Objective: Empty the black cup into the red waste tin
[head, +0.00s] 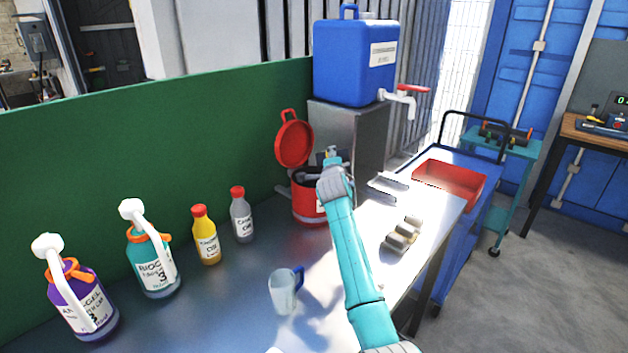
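The red waste tin (308,208) stands at the back of the steel bench, and its round red lid (294,143) is swung up and open. My teal arm reaches over the bench to the tin. My gripper (312,174) is at the tin's mouth, small and mostly hidden behind my wrist, so I cannot tell its finger opening. A dark shape shows at the mouth. I cannot tell whether it is the black cup, the gripper or the tin's inside. No black cup shows clearly elsewhere.
A clear jug with a blue handle (284,291) stands in front of the tin. Several bottles, including a yellow one (206,236), stand to the left. A blue water container (356,62) with a red-handled tap is behind. Grey cylinders (402,236) and a red tray (449,184) lie right.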

